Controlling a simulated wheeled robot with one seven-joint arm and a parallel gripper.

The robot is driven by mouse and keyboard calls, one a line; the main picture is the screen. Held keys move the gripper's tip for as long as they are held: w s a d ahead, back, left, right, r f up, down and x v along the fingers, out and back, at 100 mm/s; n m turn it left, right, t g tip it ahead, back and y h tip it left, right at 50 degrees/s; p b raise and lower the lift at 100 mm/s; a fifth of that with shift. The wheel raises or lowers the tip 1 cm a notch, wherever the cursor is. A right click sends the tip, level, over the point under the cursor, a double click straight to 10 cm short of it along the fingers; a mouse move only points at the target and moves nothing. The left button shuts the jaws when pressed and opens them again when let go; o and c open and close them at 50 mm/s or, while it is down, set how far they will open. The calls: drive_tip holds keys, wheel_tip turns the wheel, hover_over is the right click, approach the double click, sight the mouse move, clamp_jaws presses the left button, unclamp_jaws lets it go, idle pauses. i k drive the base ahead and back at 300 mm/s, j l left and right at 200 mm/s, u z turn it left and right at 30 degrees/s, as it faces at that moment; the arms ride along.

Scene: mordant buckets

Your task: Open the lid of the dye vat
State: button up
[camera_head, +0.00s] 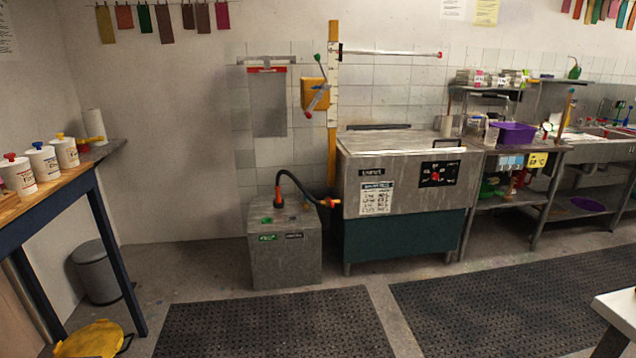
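The dye vat (405,232) looks like the large steel tank with a teal lower body, standing against the tiled wall right of centre. Its flat grey metal lid (390,140) lies level on top and looks closed. A dark bar handle (447,143) shows at the right part of the lid. A black control panel (438,174) with a red knob and a white printed sheet are on the vat's front. My gripper is not in view.
A grey box (285,245) with a black hose stands left of the vat. A wooden post (333,110) with a yellow crank unit rises behind. A steel shelf table (515,150) adjoins on the right. Dark floor mats (270,325) lie in front. A white surface (618,308) is at lower right.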

sight(396, 138)
drive_tip(key=i+u, duration=0.1)
drive_tip(key=i, duration=2.7)
drive_tip(key=i+j+z, duration=0.1)
drive_tip(key=i, duration=0.85)
